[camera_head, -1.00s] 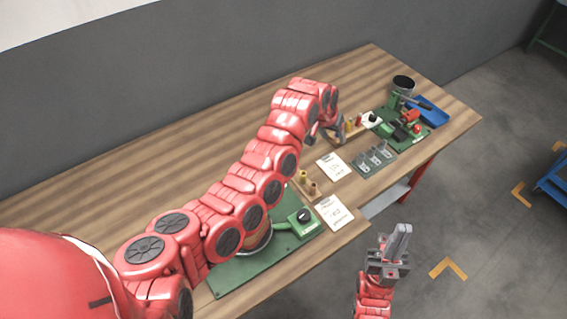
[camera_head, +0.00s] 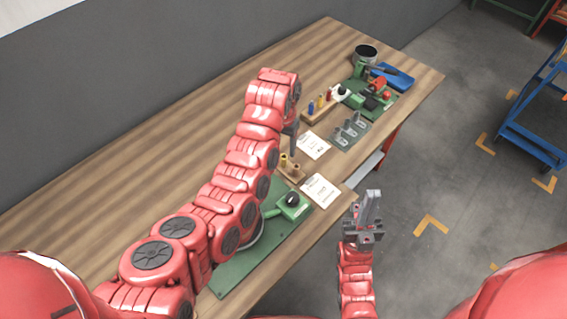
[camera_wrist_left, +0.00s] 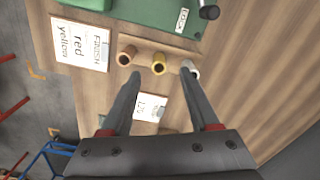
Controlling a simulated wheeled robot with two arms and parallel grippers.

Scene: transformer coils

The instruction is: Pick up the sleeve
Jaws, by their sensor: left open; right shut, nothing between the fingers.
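A small wooden rack (camera_wrist_left: 143,49) holds several upright sleeves. In the left wrist view a brown sleeve (camera_wrist_left: 126,57) is at the left, a yellow sleeve (camera_wrist_left: 159,64) in the middle and a pale grey one (camera_wrist_left: 190,66) at the right. The rack also shows in the head view (camera_head: 291,175), partly behind my left gripper. My left gripper (camera_wrist_left: 161,75) is open and empty, pointing down over the rack. The yellow sleeve appears between its fingertips; I cannot tell the remaining height. My right gripper (camera_head: 371,200) is shut and empty, off the table's front edge.
A green winding base (camera_head: 240,262) with a handle is at the near side, partly hidden by my arm. Two printed cards (camera_head: 321,190) (camera_head: 312,145) lie beside the rack. Metal brackets (camera_head: 350,128), a peg rack (camera_head: 317,111) and a blue tray (camera_head: 393,75) are further along.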

